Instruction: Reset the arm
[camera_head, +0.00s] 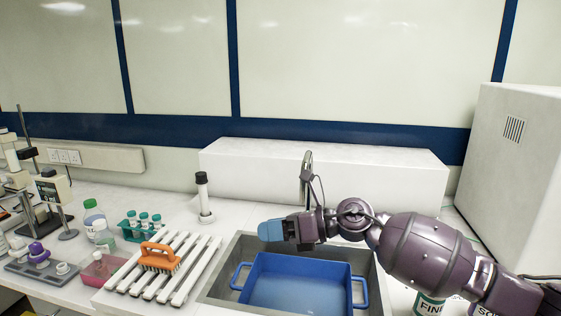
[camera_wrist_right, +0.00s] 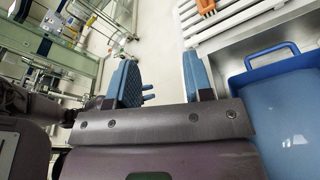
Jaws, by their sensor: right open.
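My right arm reaches in from the right in the head view, and its gripper (camera_head: 272,230) hangs above the back left of the sink. In the right wrist view the two blue fingers of the right gripper (camera_wrist_right: 158,80) stand well apart with nothing between them. A blue basin (camera_head: 300,280) with side handles sits in the grey sink below; its handle and inside also show in the right wrist view (camera_wrist_right: 285,110). My left gripper is not seen in the head view.
Left of the sink are a white slatted rack (camera_head: 165,268) with an orange brush (camera_head: 158,257), a tube rack (camera_head: 142,228) and bottles (camera_head: 93,212). A black-capped column (camera_head: 204,197) stands behind. A white box (camera_head: 325,172) lines the back; a large cabinet (camera_head: 515,150) stands right.

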